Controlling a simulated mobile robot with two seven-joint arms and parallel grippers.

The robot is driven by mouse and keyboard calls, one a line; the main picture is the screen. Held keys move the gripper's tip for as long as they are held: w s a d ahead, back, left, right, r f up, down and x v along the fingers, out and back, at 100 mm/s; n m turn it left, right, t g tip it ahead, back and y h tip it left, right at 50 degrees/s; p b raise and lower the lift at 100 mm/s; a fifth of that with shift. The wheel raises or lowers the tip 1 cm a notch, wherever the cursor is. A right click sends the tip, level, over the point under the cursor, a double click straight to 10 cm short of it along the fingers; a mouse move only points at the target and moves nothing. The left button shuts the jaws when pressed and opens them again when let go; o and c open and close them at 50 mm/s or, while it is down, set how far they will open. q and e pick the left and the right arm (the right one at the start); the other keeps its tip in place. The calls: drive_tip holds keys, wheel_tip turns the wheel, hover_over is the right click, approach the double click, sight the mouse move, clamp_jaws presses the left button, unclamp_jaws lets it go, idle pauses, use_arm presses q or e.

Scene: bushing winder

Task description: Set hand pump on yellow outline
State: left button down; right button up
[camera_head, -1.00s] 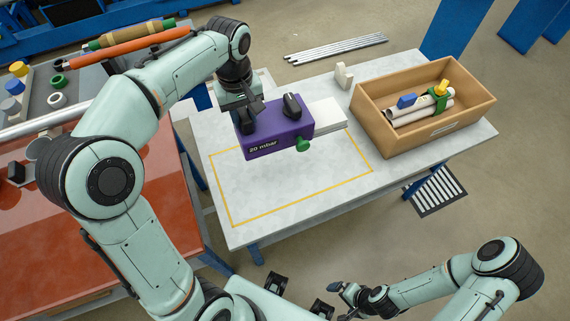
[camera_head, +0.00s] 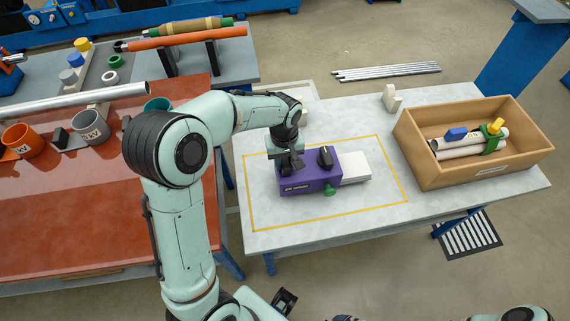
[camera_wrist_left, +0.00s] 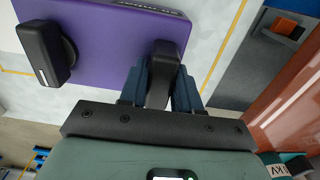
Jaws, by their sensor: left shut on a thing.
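The hand pump (camera_head: 320,177) is a purple box with a black knob, a black handle and a green part at its front. It appears level and within the yellow outline (camera_head: 247,193) on the light tabletop. I cannot tell whether its underside touches the surface. My left gripper (camera_head: 288,165) is shut on the pump's black handle. In the left wrist view, the handle (camera_wrist_left: 164,68) is between the fingers and the purple top (camera_wrist_left: 105,35) lies beyond. Only a sliver of my right arm's end shows at the bottom edge of the head view, so its fingers are unclear.
A red bench (camera_head: 100,200) with cups is at the left. The outline's front strip is clear.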

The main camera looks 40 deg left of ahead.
use_arm(q)
drive_tip(key=shift+f, duration=0.9)
drive_tip(key=shift+f, duration=0.15)
drive_tip(key=c, duration=0.8)
unclamp_jaws()
wheel_tip(320, 180, up, 11)
drive_tip(key=shift+r+p, duration=0.2)
drive_tip(key=shift+p, duration=0.4)
drive_tip(key=shift+r, duration=0.45)
